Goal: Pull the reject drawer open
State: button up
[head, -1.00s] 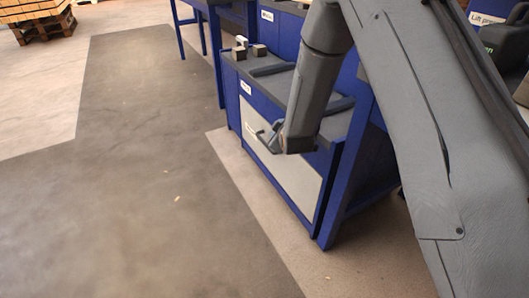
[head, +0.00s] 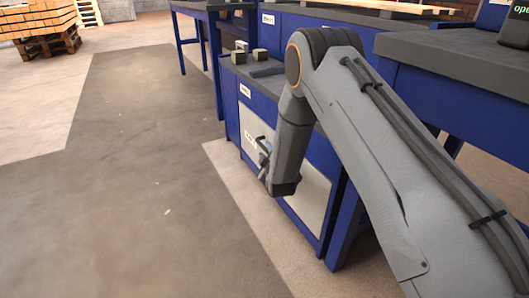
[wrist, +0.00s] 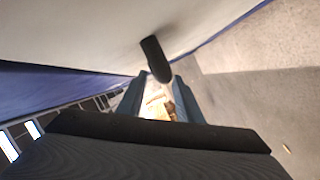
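The reject drawer has a pale front panel (head: 308,195) low in a blue cabinet, and it looks flush with the cabinet. A small label (head: 250,140), too small to read, is at its left end. My gripper (head: 263,152) is close in front of the left part of this panel. In the wrist view a dark, rounded bar handle (wrist: 154,58) stands out from the pale panel. My gripper (wrist: 159,86) has its two fingers apart, with the handle's end near the gap between the tips. I cannot tell whether either finger touches it. My arm hides part of the panel.
A second labelled blue front (head: 244,91) is above the panel. Small blocks (head: 239,57) lie on the cabinet top. A blue-legged table (head: 209,5) stands behind, and another grey-topped bench (head: 450,55) is at right. The floor (head: 130,190) left of the cabinet is clear.

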jog(key=shift+b+x, duration=0.7)
jog(key=shift+x, duration=1.2)
grip_shut()
